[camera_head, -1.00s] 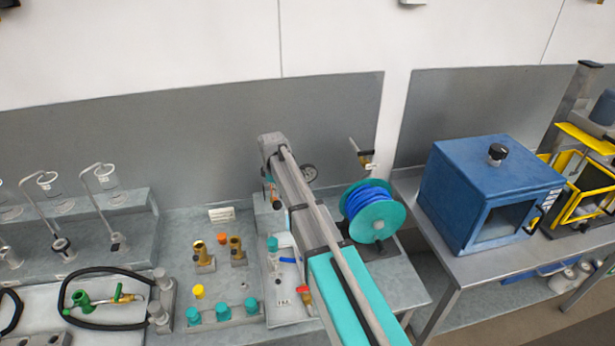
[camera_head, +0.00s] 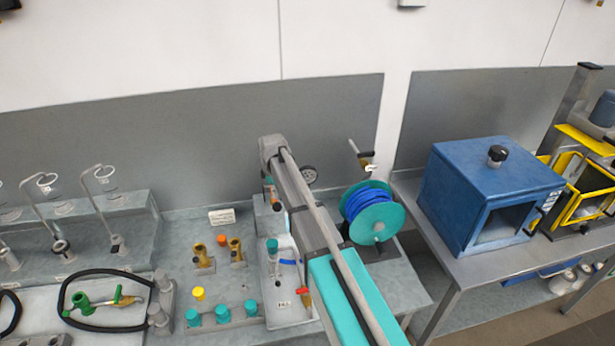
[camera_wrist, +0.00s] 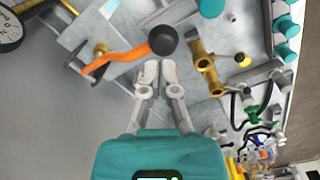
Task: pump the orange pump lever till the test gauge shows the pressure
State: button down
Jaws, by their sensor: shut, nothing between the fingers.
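The orange pump lever (camera_wrist: 118,60) shows in the wrist view as a bent bar ending in a black ball knob (camera_wrist: 163,40). My gripper (camera_wrist: 159,68) is shut and empty. Its fingertips are close below the knob in the picture; I cannot tell whether they touch it. A white-faced dial gauge (camera_wrist: 10,28) is cut off at the top left corner of the wrist view, and its reading is not legible.
Brass fittings (camera_head: 236,250) and teal caps (camera_head: 222,312) stand left of my arm. A teal reel with blue hose (camera_head: 376,215) stands close on the right. A blue box (camera_head: 480,195) is on the other table. A black hose with a green fitting (camera_head: 100,300) lies at left.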

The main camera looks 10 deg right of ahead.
aim_at(277, 203)
jog(key=shift+f, duration=0.1)
dwell(0.3)
jog(key=shift+s+f+b, duration=0.2)
jog(key=shift+f+b, duration=1.3)
jog(key=shift+b, duration=0.15)
jog(key=shift+s+f+b, duration=0.15)
jog(key=shift+f+b, duration=1.3)
jog(key=shift+b, duration=0.2)
jog(key=shift+w+r+p, duration=0.4)
jog(key=shift+r+p, duration=0.25)
jog(key=shift+p, duration=0.25)
jog(key=r+p, duration=0.4)
jog(key=shift+w+r, duration=0.2)
jog(key=shift+r, duration=0.1)
jog(key=shift+p, duration=0.3)
notch_tip(277, 203, up, 7)
jog(key=p, duration=0.6)
jog(key=shift+s+p, duration=0.25)
jog(key=shift+p, duration=0.15)
jog(key=shift+f, duration=0.3)
